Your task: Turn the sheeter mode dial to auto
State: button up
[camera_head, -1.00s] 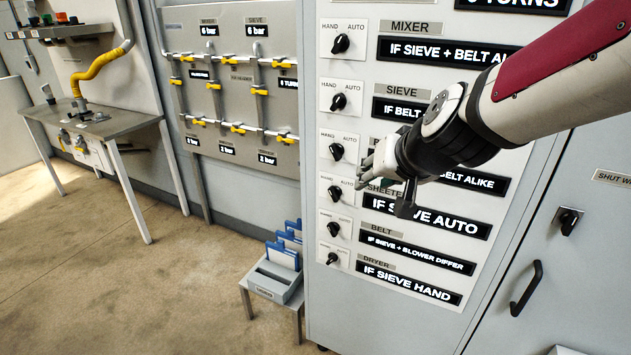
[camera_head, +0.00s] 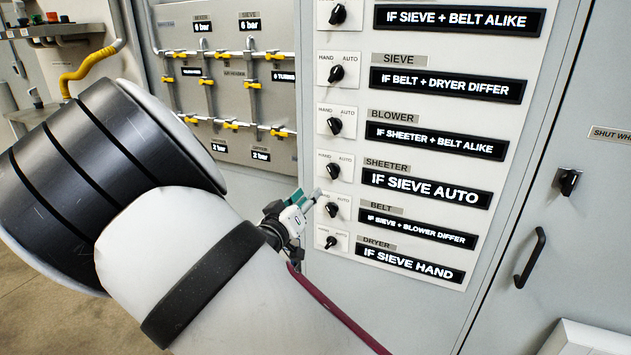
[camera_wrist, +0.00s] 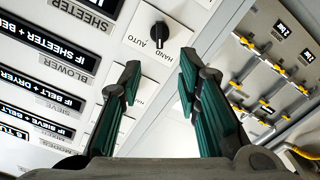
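The sheeter mode dial (camera_head: 333,171) is a small black knob on a white plate marked HAND and AUTO, left of the SHEETER label (camera_head: 386,164). I cannot tell its setting. In the wrist view, which is upside down, the dial (camera_wrist: 159,33) lies just beyond my fingertips, roughly in line with the gap between them. My gripper (camera_wrist: 160,64) is open and empty, its dark fingers with green pads apart. In the head view my gripper (camera_head: 312,195) is at the panel's left edge, seen side-on, close to the sheeter and belt dials, with no clear contact.
Similar dials for the blower (camera_head: 335,126), belt (camera_head: 332,210) and dryer (camera_head: 331,242) sit closely above and below. A valve board (camera_head: 225,90) with yellow handles stands to the left. A door handle (camera_head: 530,257) sticks out at the right. My arm covers the lower left.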

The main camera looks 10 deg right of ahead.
aim_at(330, 172)
jog(key=b+x, duration=0.1)
jog(key=x, duration=1.2)
jog(key=shift+w+d+r, duration=0.15)
jog(key=shift+w+r, duration=0.05)
jog(key=shift+w, duration=0.1)
grip_shut()
